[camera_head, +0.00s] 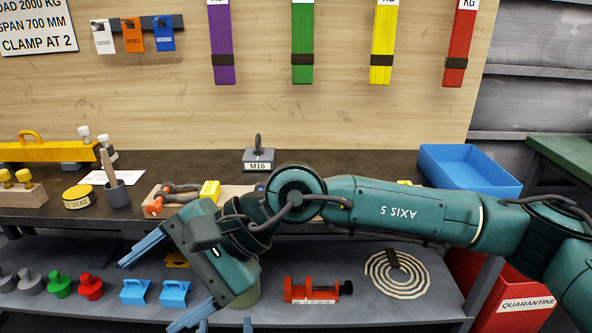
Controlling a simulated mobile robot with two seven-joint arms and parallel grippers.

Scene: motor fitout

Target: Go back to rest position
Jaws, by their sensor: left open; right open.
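My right arm comes in from the right and reaches across the front of the bench. Its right gripper (148,294) has two blue fingers spread wide, pointing lower left, with nothing between them. It appears in front of the lower shelf, to the left of the middle. My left gripper (225,325) shows only as two blue fingertips at the bottom edge, apart and with nothing seen between them. The rest of the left arm is out of view.
The dark bench (370,165) carries a tool board (238,192), an M16 weight (258,160), a grease tin (78,197) and a blue bin (470,168). The lower shelf (345,262) holds a red clamp (312,292) and a coil (397,274). A red quarantine bin (515,318) stands at right.

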